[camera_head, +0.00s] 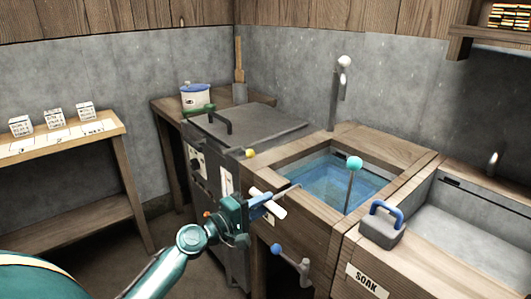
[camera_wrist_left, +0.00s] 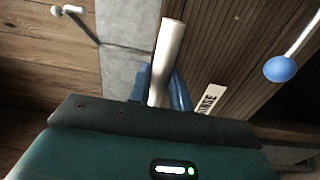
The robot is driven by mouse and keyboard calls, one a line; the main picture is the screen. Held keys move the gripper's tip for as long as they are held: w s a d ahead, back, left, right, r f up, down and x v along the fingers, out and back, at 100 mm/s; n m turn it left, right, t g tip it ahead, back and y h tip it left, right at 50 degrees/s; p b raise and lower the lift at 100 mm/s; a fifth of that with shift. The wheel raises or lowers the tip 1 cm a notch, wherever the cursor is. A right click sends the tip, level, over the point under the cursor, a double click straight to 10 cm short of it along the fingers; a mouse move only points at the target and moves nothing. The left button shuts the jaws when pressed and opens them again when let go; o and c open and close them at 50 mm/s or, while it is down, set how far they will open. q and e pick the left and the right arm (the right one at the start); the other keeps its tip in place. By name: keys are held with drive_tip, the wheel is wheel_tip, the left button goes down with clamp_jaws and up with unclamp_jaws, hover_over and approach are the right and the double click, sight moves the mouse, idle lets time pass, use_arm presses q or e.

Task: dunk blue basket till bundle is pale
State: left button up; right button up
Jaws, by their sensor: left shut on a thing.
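My left gripper (camera_head: 262,201) is shut on a short white bar (camera_head: 270,206) in front of the wooden tank. In the left wrist view the white bar (camera_wrist_left: 167,60) stands between the blue fingers (camera_wrist_left: 166,88). A thin dark rod reaches from beside the bar to the tank's near rim; I cannot tell if they are joined. The tank (camera_head: 400,158) holds clear blue water (camera_head: 325,185). A rod with a teal ball knob (camera_head: 354,163) rises from it. I cannot make out a blue basket or a bundle. My right gripper is not in view.
A grey block with a blue handle (camera_head: 381,232) sits on the ledge by the SOAK basin (camera_head: 470,230). A blue-knobbed lever (camera_head: 277,249) is on the tank's front. A shelf with small white boxes (camera_head: 53,118) is at left.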

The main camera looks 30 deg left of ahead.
use_arm(q)
wheel_tip(320, 180, up, 14)
drive_tip(key=p, duration=1.2)
drive_tip(key=shift+r+p, duration=0.15)
drive_tip(key=shift+p, duration=0.25)
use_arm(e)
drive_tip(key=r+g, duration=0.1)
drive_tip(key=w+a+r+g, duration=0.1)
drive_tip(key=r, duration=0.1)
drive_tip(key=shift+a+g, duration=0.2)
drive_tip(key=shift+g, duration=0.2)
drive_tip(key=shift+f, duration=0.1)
